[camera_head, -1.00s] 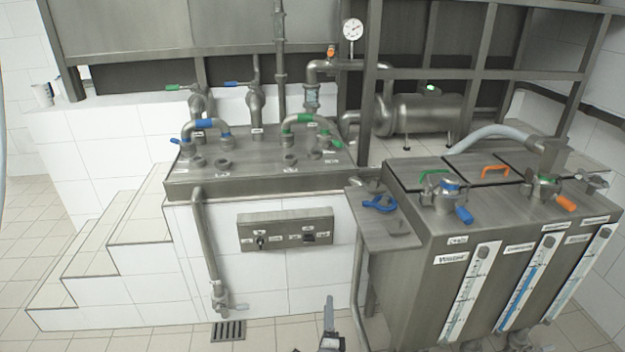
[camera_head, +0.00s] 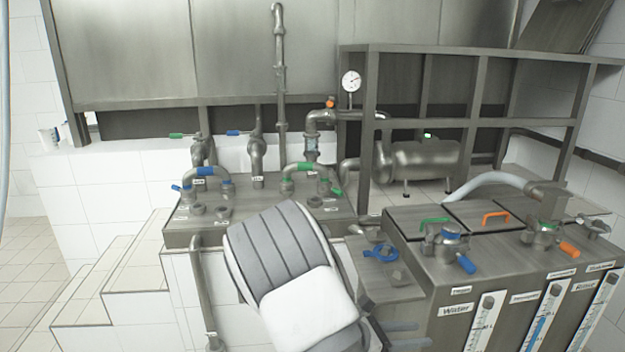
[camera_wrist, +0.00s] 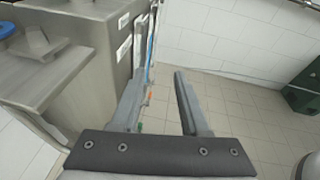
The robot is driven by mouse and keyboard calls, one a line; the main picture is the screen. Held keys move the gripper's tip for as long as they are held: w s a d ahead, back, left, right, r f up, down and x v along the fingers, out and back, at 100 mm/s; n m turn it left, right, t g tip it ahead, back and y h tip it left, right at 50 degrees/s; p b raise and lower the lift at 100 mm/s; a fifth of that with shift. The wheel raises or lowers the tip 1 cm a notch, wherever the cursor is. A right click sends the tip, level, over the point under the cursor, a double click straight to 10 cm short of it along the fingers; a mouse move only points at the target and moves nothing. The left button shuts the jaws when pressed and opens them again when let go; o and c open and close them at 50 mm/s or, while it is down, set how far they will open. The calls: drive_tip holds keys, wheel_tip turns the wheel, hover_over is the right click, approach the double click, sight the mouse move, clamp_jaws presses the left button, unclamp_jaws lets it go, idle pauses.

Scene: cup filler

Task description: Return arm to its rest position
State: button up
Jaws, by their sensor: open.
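My gripper (camera_wrist: 160,82) is open and empty in the wrist view. Its two grey fingers stand apart with floor tiles showing between them. The left finger lies close in the picture to the side of the steel tank unit (camera_wrist: 70,65); I cannot tell whether they touch. In the head view my grey and white arm rises at the lower middle. Two grey-blue bars beside it, at the lower right in front of the tank unit (camera_head: 420,270), look like the gripper fingers.
A steel bench with pipes (camera_head: 350,212) and white tiled steps (camera_head: 130,270) stand left of the tanks. A blue handle (camera_head: 381,253) lies on the side shelf. The wrist view shows open tiled floor (camera_wrist: 250,115) and a dark green object (camera_wrist: 303,88) at right.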

drive_tip(key=s+a+r+m+t+y, duration=0.1)
drive_tip(key=s+a+r+m+y, duration=0.2)
drive_tip(key=s+r+m+y, duration=0.6)
drive_tip(key=s+a+r+m+t+y, duration=0.1)
drive_tip(key=s+a+r+m+y, duration=0.4)
drive_tip(key=s+r+m, duration=0.65)
wheel_tip(320, 180, up, 12)
drive_tip(key=d+m+p, duration=0.1)
drive_tip(key=p, duration=1.1)
drive_tip(key=shift+s+y, duration=0.2)
drive_tip(key=shift+y, duration=0.2)
